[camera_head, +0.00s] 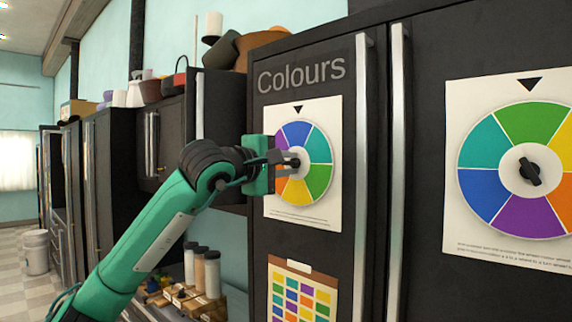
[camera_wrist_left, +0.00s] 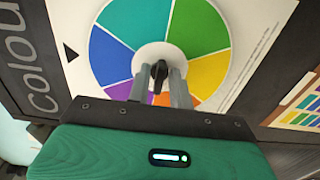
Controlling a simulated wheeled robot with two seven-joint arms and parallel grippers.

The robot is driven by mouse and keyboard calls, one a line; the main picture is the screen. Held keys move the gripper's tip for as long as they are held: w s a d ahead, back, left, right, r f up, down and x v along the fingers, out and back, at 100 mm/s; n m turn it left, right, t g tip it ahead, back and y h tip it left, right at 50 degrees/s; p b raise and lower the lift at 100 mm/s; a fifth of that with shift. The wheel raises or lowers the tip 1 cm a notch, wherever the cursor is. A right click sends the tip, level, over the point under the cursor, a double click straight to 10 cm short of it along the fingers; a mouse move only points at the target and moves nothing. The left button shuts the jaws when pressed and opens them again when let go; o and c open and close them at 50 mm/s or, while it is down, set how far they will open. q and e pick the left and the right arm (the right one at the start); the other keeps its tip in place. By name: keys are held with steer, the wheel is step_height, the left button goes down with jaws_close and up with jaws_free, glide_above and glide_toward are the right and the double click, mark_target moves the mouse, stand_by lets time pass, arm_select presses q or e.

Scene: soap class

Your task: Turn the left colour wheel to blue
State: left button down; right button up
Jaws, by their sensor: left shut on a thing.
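The left colour wheel (camera_head: 318,178) is mounted on a white sheet on a dark cabinet door, under the word "Colours". Its blue segment faces the black triangle (camera_head: 298,109) above it; purple is to the left and teal to the right. The wheel also shows in the left wrist view (camera_wrist_left: 205,30), with blue beside the triangle (camera_wrist_left: 70,52). My left gripper (camera_head: 292,161) is at the wheel's white hub, shut on the dark knob (camera_wrist_left: 158,84), which stands between its two fingers. The arm hides part of the wheel's left side. My right gripper is not in view.
A second colour wheel (camera_head: 500,128) with a dark knob (camera_head: 529,171) is on the right door. Long vertical handles (camera_head: 396,150) stand between the wheels. A colour chart (camera_head: 300,295) hangs below the left wheel. Shelves with jars (camera_head: 212,273) lie below my arm.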

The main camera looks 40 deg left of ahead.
arm_select(q)
steer(key=c, duration=1.5)
jaws_free()
steer(key=shift+d, duration=0.1)
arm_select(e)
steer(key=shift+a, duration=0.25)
arm_select(q)
steer(key=shift+s, duration=0.1)
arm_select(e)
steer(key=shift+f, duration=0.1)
